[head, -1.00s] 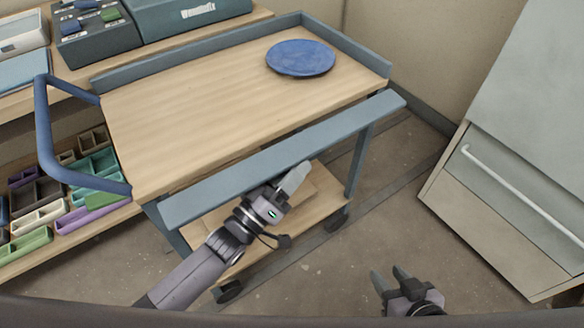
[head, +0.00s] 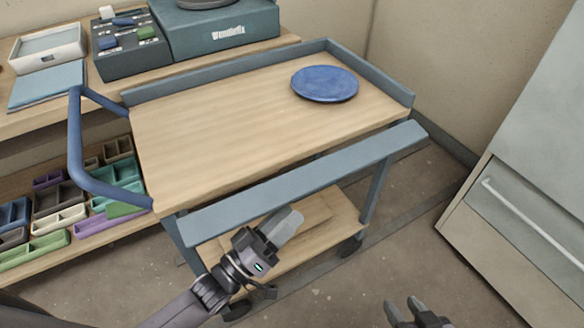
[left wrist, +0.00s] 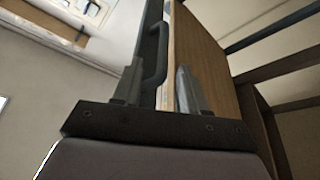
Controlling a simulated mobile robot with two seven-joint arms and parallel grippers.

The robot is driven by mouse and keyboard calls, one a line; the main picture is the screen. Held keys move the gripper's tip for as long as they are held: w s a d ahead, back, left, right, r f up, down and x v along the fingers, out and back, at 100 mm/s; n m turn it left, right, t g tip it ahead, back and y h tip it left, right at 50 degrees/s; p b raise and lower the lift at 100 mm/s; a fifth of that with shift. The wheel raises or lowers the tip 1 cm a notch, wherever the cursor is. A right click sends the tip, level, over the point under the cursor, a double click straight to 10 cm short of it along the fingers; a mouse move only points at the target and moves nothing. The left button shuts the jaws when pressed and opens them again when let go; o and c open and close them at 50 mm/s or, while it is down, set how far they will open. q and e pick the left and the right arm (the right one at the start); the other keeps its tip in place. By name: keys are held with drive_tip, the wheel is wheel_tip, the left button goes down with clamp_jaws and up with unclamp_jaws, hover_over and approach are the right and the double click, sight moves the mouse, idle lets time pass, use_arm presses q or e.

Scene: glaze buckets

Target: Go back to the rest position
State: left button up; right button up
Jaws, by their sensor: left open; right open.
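My left gripper (head: 280,232) is in front of the cart's near rail in the head view, over the lower shelf. It is open and empty. My right gripper (head: 402,306) is at the bottom edge of the head view, low over the floor. Its fingers are apart and empty. Most of the right arm is out of view.
A wooden-topped cart (head: 230,130) with a blue-grey frame stands ahead, a blue plate (head: 325,83) at its back right. A blue handle (head: 76,150) sticks out left. A grey cabinet (head: 520,190) stands at the right. Between cart and cabinet the floor (head: 405,215) is bare.

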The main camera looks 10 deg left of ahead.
use_arm(q)
drive_tip(key=s+a+f+g+y, duration=0.6)
drive_tip(key=s+a+f+y, duration=0.45)
drive_tip(key=s+a, duration=0.2)
wheel_tip(320, 180, up, 13)
drive_tip(key=a+m+y+p, duration=0.1)
drive_tip(key=a+p, duration=0.1)
drive_tip(key=p, duration=1.3)
drive_tip(key=shift+p, duration=0.3)
drive_tip(key=shift+a+y, duration=0.1)
drive_tip(key=shift+y, duration=0.15)
